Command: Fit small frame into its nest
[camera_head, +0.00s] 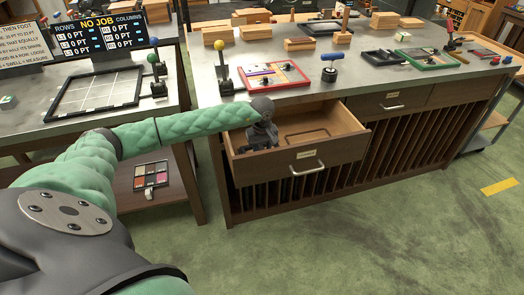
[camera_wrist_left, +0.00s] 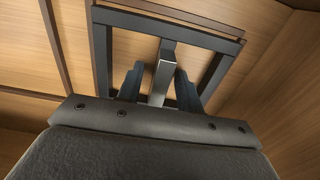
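My left gripper (camera_head: 262,143) reaches down into the left part of the open wooden drawer (camera_head: 340,149). In the left wrist view, the small frame (camera_wrist_left: 215,75) is a dark grey rectangle below my left gripper (camera_wrist_left: 160,75). A grey upright bar (camera_wrist_left: 164,72) stands between the two fingers, and a gap shows beside the left finger. Thin brown strips (camera_wrist_left: 172,13) run along the frame's far and left sides, close to it. I cannot tell whether it sits fully down between them. The frame's near side is hidden by my gripper. My right gripper is not in view.
A thin dark rectangular outline (camera_head: 306,136) lies on the drawer floor, right of my gripper. The drawer's front has a handle (camera_head: 307,169). The workbench (camera_head: 355,68) above holds wooden blocks, a red tray (camera_head: 273,76) and a green tray (camera_head: 427,58). A closed drawer is to the right.

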